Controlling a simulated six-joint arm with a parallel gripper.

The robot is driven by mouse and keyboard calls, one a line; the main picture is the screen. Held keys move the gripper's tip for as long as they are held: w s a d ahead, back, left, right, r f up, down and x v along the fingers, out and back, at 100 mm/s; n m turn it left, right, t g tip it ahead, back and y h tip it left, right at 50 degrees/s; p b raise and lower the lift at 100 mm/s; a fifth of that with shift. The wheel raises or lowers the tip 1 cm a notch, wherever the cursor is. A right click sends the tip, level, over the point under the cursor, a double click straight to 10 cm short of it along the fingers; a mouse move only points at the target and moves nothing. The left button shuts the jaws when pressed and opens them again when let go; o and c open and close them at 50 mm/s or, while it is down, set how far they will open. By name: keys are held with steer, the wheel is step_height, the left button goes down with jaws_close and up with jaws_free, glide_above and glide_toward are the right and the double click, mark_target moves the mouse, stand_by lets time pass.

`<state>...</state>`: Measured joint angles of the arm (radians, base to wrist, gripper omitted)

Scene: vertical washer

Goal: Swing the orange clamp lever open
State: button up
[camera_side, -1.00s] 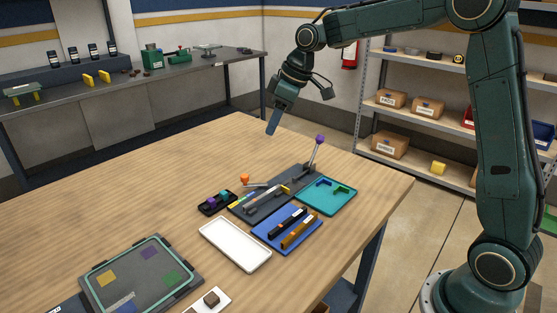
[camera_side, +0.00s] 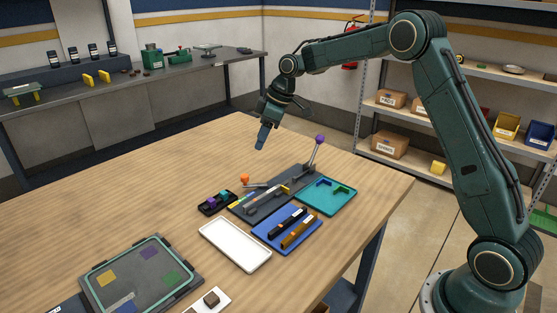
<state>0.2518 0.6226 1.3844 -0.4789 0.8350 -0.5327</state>
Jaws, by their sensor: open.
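The orange clamp lever (camera_side: 245,180) shows as a small orange knob at the left end of a thin metal arm. It sits on the dark fixture plate (camera_side: 240,208) on the wooden table. A second lever with a purple knob (camera_side: 319,139) stands tilted up at the right end of the same plate. My gripper (camera_side: 260,148) is open and empty, pointing down above the table behind the plate. It is well above and apart from the orange knob. The gap between its fingers is too small to make out from this side.
A black tray with small coloured parts (camera_side: 204,211) lies left of the fixture. A teal tray (camera_side: 340,205), a blue tray (camera_side: 293,242) and a white tray (camera_side: 235,262) lie to its right and in front.

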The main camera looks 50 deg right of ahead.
mark_target(245, 176)
steer(key=x, duration=1.3)
steer(key=shift+s, duration=0.1)
jaws_close()
